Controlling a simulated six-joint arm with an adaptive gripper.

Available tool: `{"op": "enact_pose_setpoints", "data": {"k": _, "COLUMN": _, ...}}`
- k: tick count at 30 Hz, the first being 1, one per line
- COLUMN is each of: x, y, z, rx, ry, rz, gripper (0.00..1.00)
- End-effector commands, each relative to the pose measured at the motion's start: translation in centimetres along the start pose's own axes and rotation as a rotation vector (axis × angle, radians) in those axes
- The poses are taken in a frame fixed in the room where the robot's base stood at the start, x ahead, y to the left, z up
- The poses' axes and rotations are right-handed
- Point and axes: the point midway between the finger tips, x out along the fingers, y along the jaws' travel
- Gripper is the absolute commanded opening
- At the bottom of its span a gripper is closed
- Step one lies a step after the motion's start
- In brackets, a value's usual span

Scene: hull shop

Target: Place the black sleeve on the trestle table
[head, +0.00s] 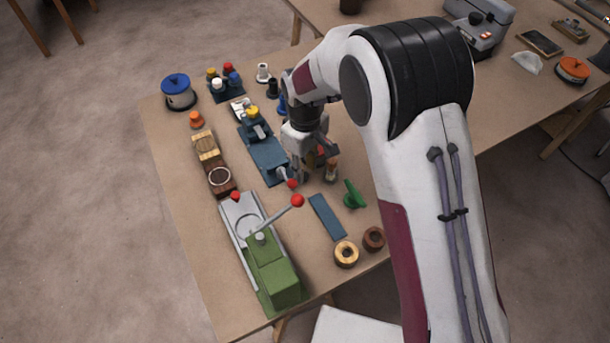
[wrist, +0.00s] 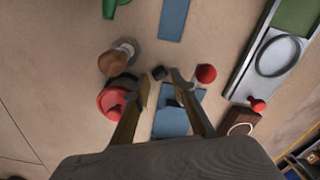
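A small black sleeve (head: 272,88) stands on the near wooden table (head: 190,240), between a white sleeve (head: 263,73) and a blue one (head: 282,105) that my arm partly hides. My gripper (head: 312,168) is low over the same table, nearer the camera than the black sleeve and apart from it. In the wrist view the fingers (wrist: 160,92) are spread, with nothing clearly held between them. A small dark block (wrist: 160,73) shows just beyond the tips; I cannot tell what it belongs to. A second wooden table (head: 510,100) stands at the back right.
A blue-based fixture (head: 265,160) with a red-knobbed lever is beside my gripper. A brown-topped piece (head: 330,172) and green piece (head: 354,195) lie to its right. A green-and-grey machine (head: 273,273) is in front. The back table holds a grey machine (head: 480,25) and has bare room.

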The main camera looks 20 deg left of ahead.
Motion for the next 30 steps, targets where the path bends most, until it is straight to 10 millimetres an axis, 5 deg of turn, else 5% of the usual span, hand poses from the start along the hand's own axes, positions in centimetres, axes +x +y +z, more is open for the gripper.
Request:
{"op": "enact_pose_setpoints", "data": {"k": 6, "x": 1.8, "y": 0.0, "z": 0.0, "rx": 0.0, "ry": 0.0, "rz": 0.0, "gripper": 0.25}}
{"op": "enact_pose_setpoints", "data": {"k": 22, "x": 2.0, "y": 0.0, "z": 0.0, "rx": 0.0, "ry": 0.001, "rz": 0.0, "gripper": 0.25}}
{"op": "enact_pose_setpoints", "data": {"k": 25, "x": 2.0, "y": 0.0, "z": 0.0, "rx": 0.0, "ry": 0.001, "rz": 0.0, "gripper": 0.05}}
{"op": "enact_pose_setpoints", "data": {"k": 30, "x": 2.0, "y": 0.0, "z": 0.0, "rx": 0.0, "ry": 0.001, "rz": 0.0, "gripper": 0.02}}
